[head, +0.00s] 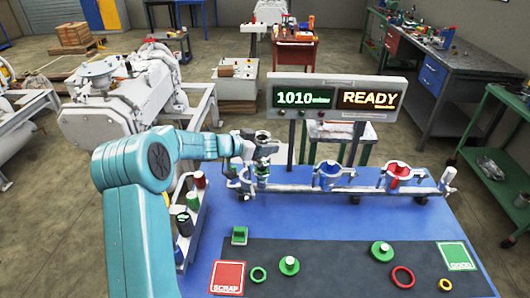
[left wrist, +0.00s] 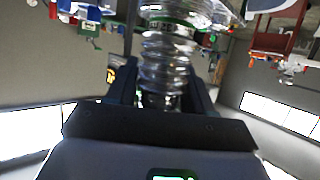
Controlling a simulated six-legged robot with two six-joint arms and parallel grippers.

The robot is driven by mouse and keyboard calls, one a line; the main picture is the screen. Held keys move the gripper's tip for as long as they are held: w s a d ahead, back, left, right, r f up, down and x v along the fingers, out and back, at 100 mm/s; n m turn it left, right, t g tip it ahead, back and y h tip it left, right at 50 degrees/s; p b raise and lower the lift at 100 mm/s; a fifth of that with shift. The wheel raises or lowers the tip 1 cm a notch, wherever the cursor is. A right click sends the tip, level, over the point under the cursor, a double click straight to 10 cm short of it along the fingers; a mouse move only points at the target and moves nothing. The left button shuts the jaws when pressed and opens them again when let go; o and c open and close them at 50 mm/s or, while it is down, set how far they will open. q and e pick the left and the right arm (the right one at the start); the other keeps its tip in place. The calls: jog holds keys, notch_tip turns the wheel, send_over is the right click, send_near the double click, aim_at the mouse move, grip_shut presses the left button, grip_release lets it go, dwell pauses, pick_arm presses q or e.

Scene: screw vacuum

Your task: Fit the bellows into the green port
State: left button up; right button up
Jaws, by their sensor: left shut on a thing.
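My left gripper (head: 254,147) is shut on the metal bellows (left wrist: 165,65), a ribbed silvery tube that fills the upper middle of the left wrist view. In the head view the bellows (head: 262,137) shows small, at the left end of the manifold pipe. The green port (head: 262,171) is right below it, partly covered by the gripper and bellows. I cannot tell whether the bellows touches the port or sits in it. A blue port (head: 330,172) and a red port (head: 396,172) stand farther right on the pipe. My right gripper is not in view.
The display (head: 338,98) behind the pipe reads 1010 and READY. A rack (head: 191,225) with coloured cylinders stands left. On the dark mat (head: 335,270) lie green caps (head: 289,266), rings (head: 403,277), a red SCRAP square (head: 227,277) and a green GOOD square (head: 456,256).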

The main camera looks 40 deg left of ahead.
pick_arm(q)
notch_tip(320, 180, down, 2)
jog(key=shift+w+a+f, duration=0.1)
jog(key=shift+a+f, duration=0.05)
jog(key=shift+f, duration=0.5)
jog(key=o, duration=1.3)
jog(key=shift+o, duration=0.2)
